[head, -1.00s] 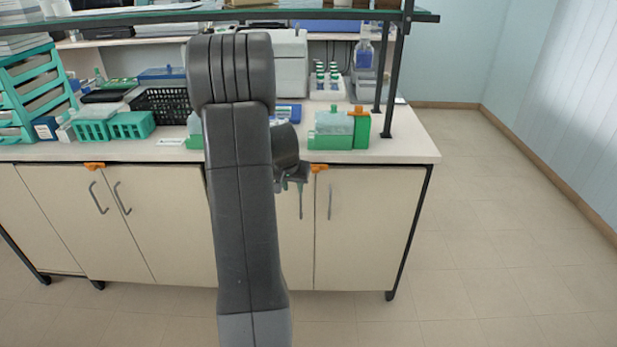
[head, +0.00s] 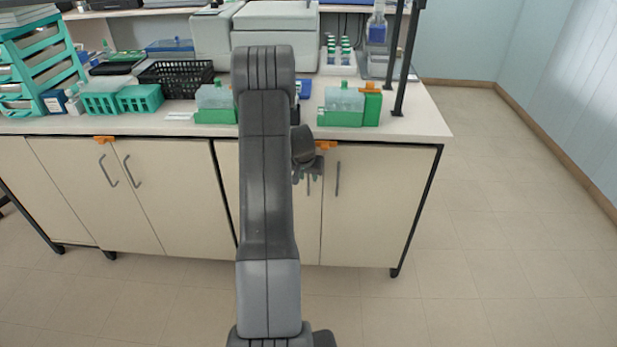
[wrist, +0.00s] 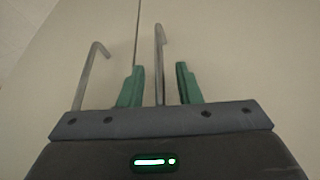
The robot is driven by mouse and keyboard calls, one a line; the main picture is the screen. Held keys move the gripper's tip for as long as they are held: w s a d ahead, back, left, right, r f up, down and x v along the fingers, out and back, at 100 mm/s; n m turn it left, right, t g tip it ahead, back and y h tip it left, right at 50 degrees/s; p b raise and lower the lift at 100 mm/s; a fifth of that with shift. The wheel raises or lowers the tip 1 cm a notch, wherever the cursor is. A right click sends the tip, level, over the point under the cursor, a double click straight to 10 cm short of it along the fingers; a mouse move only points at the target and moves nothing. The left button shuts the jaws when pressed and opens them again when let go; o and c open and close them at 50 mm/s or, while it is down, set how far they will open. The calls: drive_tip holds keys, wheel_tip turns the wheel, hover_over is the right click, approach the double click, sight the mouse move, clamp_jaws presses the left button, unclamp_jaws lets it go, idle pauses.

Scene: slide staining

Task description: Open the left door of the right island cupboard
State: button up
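The right island cupboard has two closed cream doors under the worktop. Its left door (head: 309,235) is mostly hidden behind my arm in the head view. The left door's grey upright handle (head: 308,186) is at my gripper (head: 309,177), partly covered by it. In the wrist view, my gripper (wrist: 160,84) is open, with its green fingers on either side of this handle (wrist: 159,60). Gaps show between handle and fingers. The right door's handle (wrist: 91,72) stands outside the fingers, across the door seam. The right door (head: 380,205) is fully visible in the head view.
An orange piece (head: 327,144) sits at the top of the door seam, close to my gripper. Green-based containers (head: 342,105) stand on the worktop (head: 425,122) above. The left cupboard (head: 165,200) is closed. Floor to the right (head: 500,240) is clear.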

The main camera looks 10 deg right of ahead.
drive_tip(key=shift+w+d+f, duration=0.1)
drive_tip(key=shift+w+f, duration=0.15)
drive_tip(key=shift+f, duration=0.35)
clamp_jaws()
